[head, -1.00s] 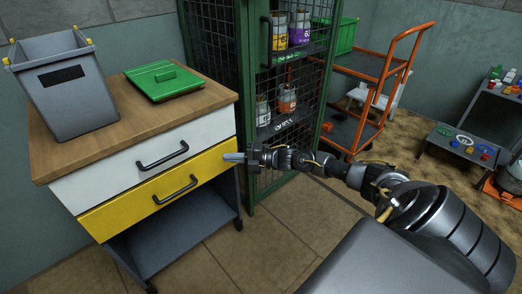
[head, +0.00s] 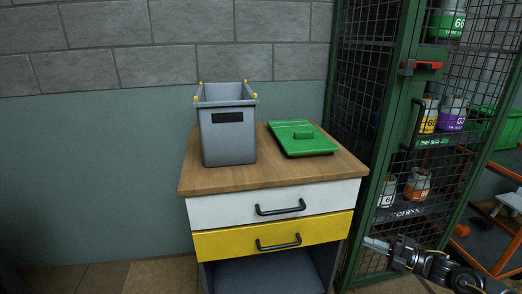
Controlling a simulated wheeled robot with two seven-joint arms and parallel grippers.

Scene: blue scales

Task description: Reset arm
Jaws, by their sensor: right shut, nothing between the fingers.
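My right gripper (head: 378,245) is at the lower right of the head view, with its arm coming in from the bottom right corner. It is shut and empty, in front of the green mesh cabinet and to the right of the drawer unit. It looks apart from the yellow drawer (head: 230,243), though the exact gap is hard to judge. My left gripper does not show.
The drawer unit has a wooden top (head: 225,179), a white drawer (head: 230,211) and an open lower shelf. A grey bin (head: 228,145) and a green lid (head: 290,146) rest on top. The green mesh cabinet (head: 372,150) holds several cans. Bare wall lies left.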

